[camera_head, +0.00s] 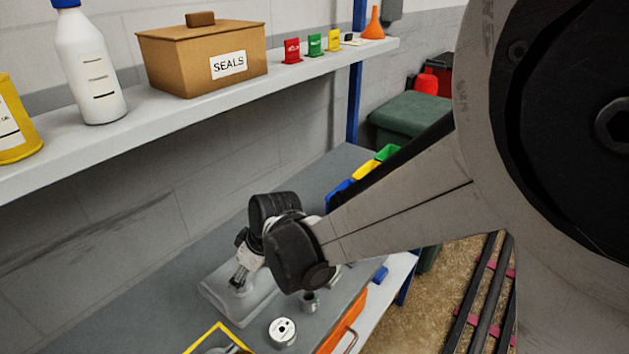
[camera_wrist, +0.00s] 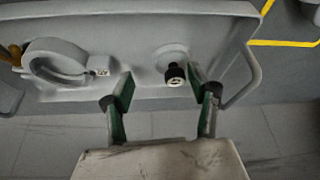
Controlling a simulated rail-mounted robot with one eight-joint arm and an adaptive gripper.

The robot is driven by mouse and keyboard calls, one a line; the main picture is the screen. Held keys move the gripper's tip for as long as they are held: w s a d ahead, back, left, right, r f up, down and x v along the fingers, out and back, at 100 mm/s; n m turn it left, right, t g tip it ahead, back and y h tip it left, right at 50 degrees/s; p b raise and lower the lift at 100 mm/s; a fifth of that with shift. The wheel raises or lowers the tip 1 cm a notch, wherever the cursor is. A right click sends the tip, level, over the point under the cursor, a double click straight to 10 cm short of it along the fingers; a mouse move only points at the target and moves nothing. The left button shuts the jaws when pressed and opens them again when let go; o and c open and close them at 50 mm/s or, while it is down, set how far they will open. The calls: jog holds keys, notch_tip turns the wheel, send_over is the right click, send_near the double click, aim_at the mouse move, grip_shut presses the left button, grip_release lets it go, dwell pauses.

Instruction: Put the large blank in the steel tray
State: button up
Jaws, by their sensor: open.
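The steel tray (camera_head: 215,290) lies on the bench, a pale grey shallow tray partly hidden by my arm. It also fills the upper wrist view (camera_wrist: 130,30). My gripper (camera_head: 240,281) is over the tray, and its two green-padded fingers stand apart in the wrist view (camera_wrist: 160,78). A small black-collared part with a pale end (camera_wrist: 175,75) shows between and beyond the fingertips, close to a round pale disc (camera_wrist: 170,54); I see no grip on it. A pale round cylinder with dark marks on top (camera_head: 282,332) stands on the bench. I cannot tell which piece is the large blank.
A grey ring-shaped part (camera_wrist: 55,62) shows at the left of the wrist view. A small dark green cylinder (camera_head: 310,302) stands near the orange drawer front (camera_head: 345,315). A yellow-edged area (camera_head: 212,338) lies at the near left. A shelf (camera_head: 150,125) runs above the bench.

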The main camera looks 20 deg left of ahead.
jog(key=p+v, duration=0.2)
jog(key=v, duration=0.3)
jog(key=shift+s+r, duration=0.1)
jog(key=shift+s, duration=0.1)
jog(key=w+d+r+m+t, duration=0.15)
jog(key=d+r, duration=0.25)
jog(key=d, duration=0.4)
jog(key=w+d+r+m+t+h, duration=0.1)
jog(key=w+d+r+m, duration=0.25)
jog(key=d, duration=0.35)
jog(key=w+d+r+m+t, duration=0.15)
jog(key=d+r, duration=0.25)
jog(key=d, duration=0.4)
jog(key=s+d+r+m+t+h, duration=0.1)
jog(key=s+d+m, duration=0.3)
jog(key=d, duration=0.7)
jog(key=s+d+r+m+t+h, duration=0.1)
jog(key=s+d+r+m+h, duration=0.1)
jog(key=s+d+m, duration=0.3)
jog(key=s+d, duration=0.3)
jog(key=d, duration=0.4)
jog(key=shift+d+h, duration=0.35)
jog(key=shift+h, duration=0.05)
